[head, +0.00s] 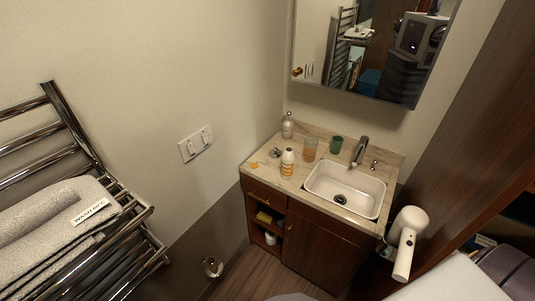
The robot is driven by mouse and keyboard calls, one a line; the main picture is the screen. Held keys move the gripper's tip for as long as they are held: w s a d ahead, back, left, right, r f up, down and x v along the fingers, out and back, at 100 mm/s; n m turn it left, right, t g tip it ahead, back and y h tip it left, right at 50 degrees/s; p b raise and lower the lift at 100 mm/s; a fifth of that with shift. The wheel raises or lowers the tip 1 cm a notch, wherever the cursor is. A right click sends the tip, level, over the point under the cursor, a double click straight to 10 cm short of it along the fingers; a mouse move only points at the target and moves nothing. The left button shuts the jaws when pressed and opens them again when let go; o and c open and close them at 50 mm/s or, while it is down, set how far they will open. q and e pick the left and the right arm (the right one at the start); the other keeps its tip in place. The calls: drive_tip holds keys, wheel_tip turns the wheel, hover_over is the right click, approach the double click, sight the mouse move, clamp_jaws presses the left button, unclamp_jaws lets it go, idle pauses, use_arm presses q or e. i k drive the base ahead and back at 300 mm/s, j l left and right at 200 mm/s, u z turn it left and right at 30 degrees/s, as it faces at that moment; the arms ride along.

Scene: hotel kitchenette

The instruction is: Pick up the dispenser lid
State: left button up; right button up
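A marble-topped vanity counter (262,182) stands against the far corner. A small silvery piece (275,153) lies on it, left of a white bottle with an orange label (287,165); it may be the dispenser lid, but it is too small to be sure. A grey dispenser-like bottle (287,127) stands at the back left corner of the counter; I cannot tell whether its top is a lid. Neither of my grippers is in view.
A glass (310,150) and green cup (337,144) stand behind the white sink (345,190) with its faucet (359,152). An orange item (256,166) lies at the counter's left edge. A towel rack (150,250) juts in at left; a white hair dryer (407,235) hangs at right.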

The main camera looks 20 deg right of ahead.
sight(275, 153)
drive_tip(key=u, duration=0.9)
drive_tip(key=i+l+u, duration=0.1)
drive_tip(key=u, duration=0.35)
drive_tip(key=l+u, duration=0.1)
drive_tip(key=u, duration=0.75)
drive_tip(key=l+u, duration=0.1)
drive_tip(key=u, duration=0.8)
drive_tip(key=l+z, duration=0.1)
drive_tip(key=l, duration=0.25)
drive_tip(key=z, duration=0.4)
drive_tip(key=l+z, duration=0.15)
drive_tip(key=z, duration=0.3)
drive_tip(key=l+z, duration=0.1)
drive_tip(key=z, duration=0.3)
